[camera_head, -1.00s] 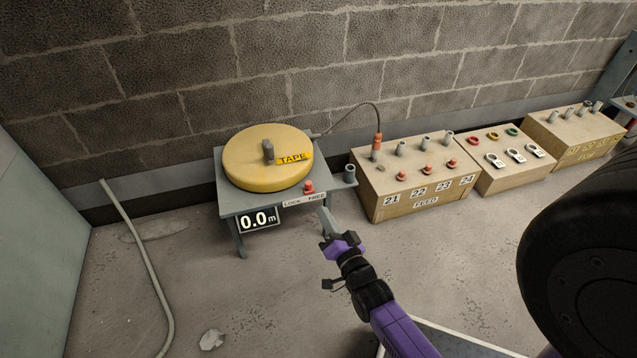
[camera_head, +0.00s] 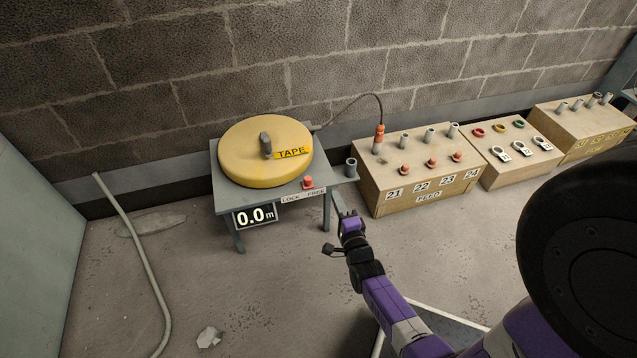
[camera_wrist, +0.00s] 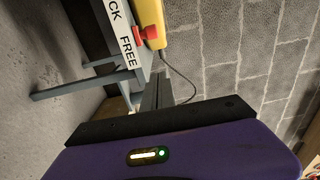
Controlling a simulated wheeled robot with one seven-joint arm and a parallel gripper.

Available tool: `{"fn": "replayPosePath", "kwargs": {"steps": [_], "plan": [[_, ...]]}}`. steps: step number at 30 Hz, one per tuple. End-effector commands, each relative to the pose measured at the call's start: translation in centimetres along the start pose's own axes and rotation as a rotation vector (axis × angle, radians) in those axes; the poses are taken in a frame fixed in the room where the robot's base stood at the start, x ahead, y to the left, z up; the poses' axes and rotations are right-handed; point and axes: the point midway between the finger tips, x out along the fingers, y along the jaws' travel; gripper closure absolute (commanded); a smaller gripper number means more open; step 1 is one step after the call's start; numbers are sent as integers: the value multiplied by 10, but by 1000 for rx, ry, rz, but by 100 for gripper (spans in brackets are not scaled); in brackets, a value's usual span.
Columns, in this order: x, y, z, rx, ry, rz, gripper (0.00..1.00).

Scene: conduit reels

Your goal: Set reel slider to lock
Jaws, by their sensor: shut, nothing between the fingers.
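The yellow tape reel (camera_head: 255,160) lies on a small grey stand (camera_head: 225,200). A red slider knob (camera_head: 308,183) stands at the stand's front right, above the FREE end of the LOCK FREE label (camera_head: 303,195). In the wrist view the red knob (camera_wrist: 147,34) shows beside the word FREE, at the top, beyond the fingers. My gripper (camera_head: 344,213) is shut and empty, just right of the stand's front right corner and apart from the knob. Its dark fingers (camera_wrist: 157,92) lie together in the wrist view.
A 0.0 m display (camera_head: 255,217) hangs on the stand's front. A grey tube (camera_head: 351,168) stands at the stand's right side. A cable runs from the reel to an orange plug on the FEED box (camera_head: 410,185). A loose conduit (camera_head: 140,260) lies on the floor at left.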

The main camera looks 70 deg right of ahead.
Motion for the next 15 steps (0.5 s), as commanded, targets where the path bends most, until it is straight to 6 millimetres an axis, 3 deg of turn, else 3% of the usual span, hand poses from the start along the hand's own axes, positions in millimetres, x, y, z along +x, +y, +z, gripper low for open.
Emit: {"fn": "replayPosePath", "kwargs": {"steps": [5,15], "plan": [[12,0,0,-1,0,-3,100],[76,1,-1,-1,2,-4,100]]}}
